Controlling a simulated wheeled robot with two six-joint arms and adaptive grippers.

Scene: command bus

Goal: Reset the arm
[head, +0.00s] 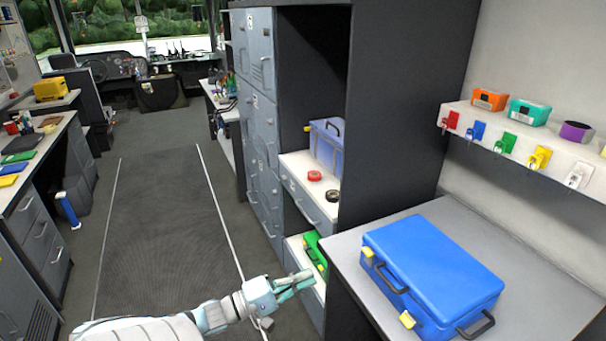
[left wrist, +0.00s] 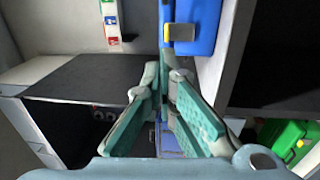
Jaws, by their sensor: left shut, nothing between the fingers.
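My left arm comes in from the bottom of the head view, and its teal left gripper (head: 292,284) hangs in the air in front of the dark cabinet. The gripper is shut and empty. Its fingers also show in the left wrist view (left wrist: 167,78). A large blue case (head: 432,268) lies flat on the grey table to the right of the gripper, apart from it; part of it shows at the top of the wrist view (left wrist: 196,22). My right gripper is not in view.
A green case (head: 314,252) sits in the low drawer just beyond the gripper. Two tape rolls and a bluish case (head: 327,146) stand on the shelf (head: 296,168) above. A wall ledge with small coloured boxes is at right. The aisle floor (head: 165,230) is clear.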

